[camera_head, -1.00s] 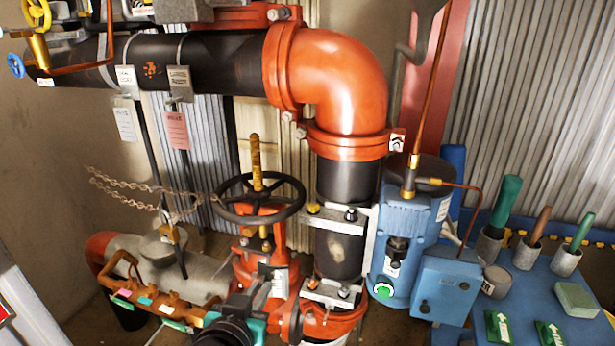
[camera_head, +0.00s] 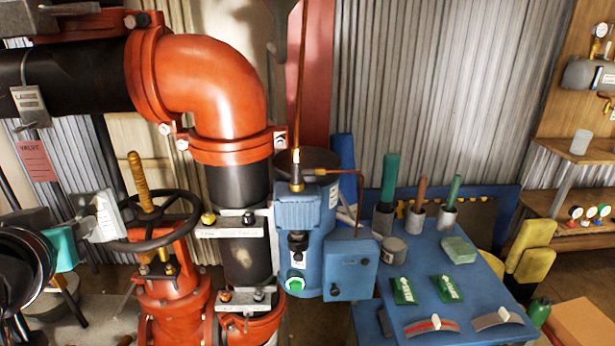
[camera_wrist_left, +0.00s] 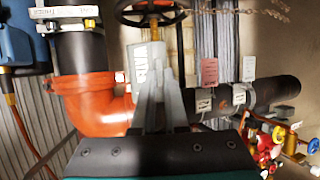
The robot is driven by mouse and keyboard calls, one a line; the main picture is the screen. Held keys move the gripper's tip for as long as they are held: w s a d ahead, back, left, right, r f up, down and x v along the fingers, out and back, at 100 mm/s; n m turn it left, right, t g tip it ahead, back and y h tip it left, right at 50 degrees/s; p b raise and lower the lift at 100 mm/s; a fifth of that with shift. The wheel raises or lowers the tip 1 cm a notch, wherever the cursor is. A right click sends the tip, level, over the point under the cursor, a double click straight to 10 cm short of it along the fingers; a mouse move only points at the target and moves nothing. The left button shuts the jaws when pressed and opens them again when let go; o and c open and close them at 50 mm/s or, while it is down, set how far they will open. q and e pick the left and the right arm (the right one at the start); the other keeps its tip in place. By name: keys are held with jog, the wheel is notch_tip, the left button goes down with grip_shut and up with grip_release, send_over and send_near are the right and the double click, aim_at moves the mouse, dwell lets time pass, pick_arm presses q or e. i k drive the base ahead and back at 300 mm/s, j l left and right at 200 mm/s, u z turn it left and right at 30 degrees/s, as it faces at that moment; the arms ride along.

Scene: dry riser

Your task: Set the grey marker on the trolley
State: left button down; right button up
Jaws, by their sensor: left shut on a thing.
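The grey marker (camera_head: 108,214), a pale grey block with dark lettering, is held upright in my left gripper (camera_head: 92,222), beside the black handwheel at the left of the head view. The left wrist view shows the marker (camera_wrist_left: 145,62) between the two grey fingers of the gripper (camera_wrist_left: 160,105), which hide its lower part. The blue trolley (camera_head: 485,288) stands at the lower right of the head view, well to the right of the gripper. My right gripper is not in view.
The handwheel (camera_head: 185,208), red elbow pipe (camera_head: 210,85) and blue pump (camera_head: 305,225) stand between the marker and trolley. The trolley bears tool cups, a grey can (camera_head: 393,250), a green block (camera_head: 458,250) and green packets (camera_head: 403,290). Bare blue top shows between them.

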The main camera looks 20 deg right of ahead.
aim_at(483, 286)
jog(key=z, duration=1.1)
jog(key=i+l+z, duration=0.6)
jog(key=i+l, duration=0.1)
jog(key=l, duration=0.05)
